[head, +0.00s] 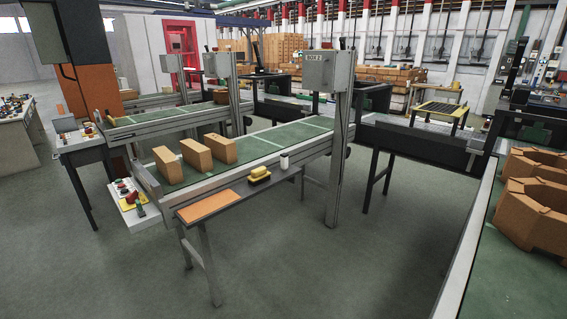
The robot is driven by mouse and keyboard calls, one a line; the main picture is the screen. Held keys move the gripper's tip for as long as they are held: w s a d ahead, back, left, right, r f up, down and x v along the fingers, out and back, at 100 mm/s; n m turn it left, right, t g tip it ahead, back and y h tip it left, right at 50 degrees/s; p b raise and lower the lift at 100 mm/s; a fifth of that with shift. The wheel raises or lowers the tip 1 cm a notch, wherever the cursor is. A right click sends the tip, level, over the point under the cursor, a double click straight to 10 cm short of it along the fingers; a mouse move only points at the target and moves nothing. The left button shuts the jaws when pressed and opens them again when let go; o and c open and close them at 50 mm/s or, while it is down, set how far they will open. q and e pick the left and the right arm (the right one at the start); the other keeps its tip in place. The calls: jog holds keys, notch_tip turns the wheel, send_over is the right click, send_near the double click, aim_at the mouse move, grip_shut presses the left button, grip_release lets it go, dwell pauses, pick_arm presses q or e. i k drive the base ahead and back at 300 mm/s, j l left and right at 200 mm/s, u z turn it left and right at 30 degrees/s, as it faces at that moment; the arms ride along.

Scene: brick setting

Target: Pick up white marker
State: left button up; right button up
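I cannot make out a thing that is clearly a white marker. A small upright white cylinder (284,162) stands at the far right end of a narrow grey side shelf (236,203). It looks more like a cup, and I cannot tell whether anything is in it. A yellow and dark block-shaped thing (260,173) lies to its left on the same shelf. An orange flat sheet (207,205) lies at the shelf's near left end. Neither of my grippers shows in the head view.
A green conveyor (235,165) with three upright tan bricks (194,155) runs behind the shelf. A control box (127,198) with buttons sits at its left end. Another conveyor (506,270) with large tan blocks (535,200) is at right. The grey floor (300,265) in front is clear.

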aim_at(285, 157)
jog(key=i+j, duration=0.2)
jog(key=i, duration=0.2)
jog(key=i+j+u, duration=0.1)
jog(key=i, duration=0.3)
jog(key=i+j, duration=0.25)
jog(key=i, duration=0.15)
jog(key=u, duration=0.05)
